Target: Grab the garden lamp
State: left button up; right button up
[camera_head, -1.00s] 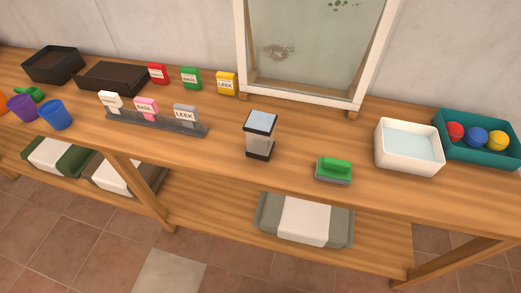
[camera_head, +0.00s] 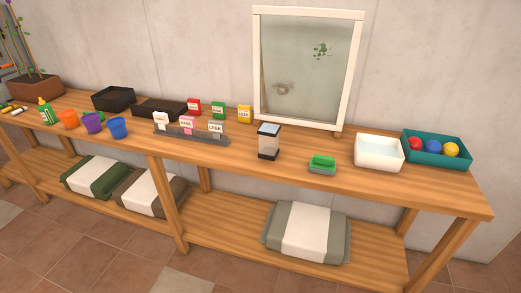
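The garden lamp (camera_head: 269,142) stands upright on the wooden workbench (camera_head: 290,163), near its middle. It has a dark base, a pale clear body and a light blue-grey top panel. Nothing touches it. Neither of my grippers shows in the head view.
A green scrubbing brush (camera_head: 322,164) and a white water basin (camera_head: 379,152) are right of the lamp. A rack of label signs (camera_head: 190,133) is to its left. A framed pane (camera_head: 307,68) leans on the wall behind. The bench front by the lamp is clear.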

aim_at(268, 134)
jog(key=u, duration=0.65)
jog(key=i, duration=1.25)
jog(key=z, duration=0.2)
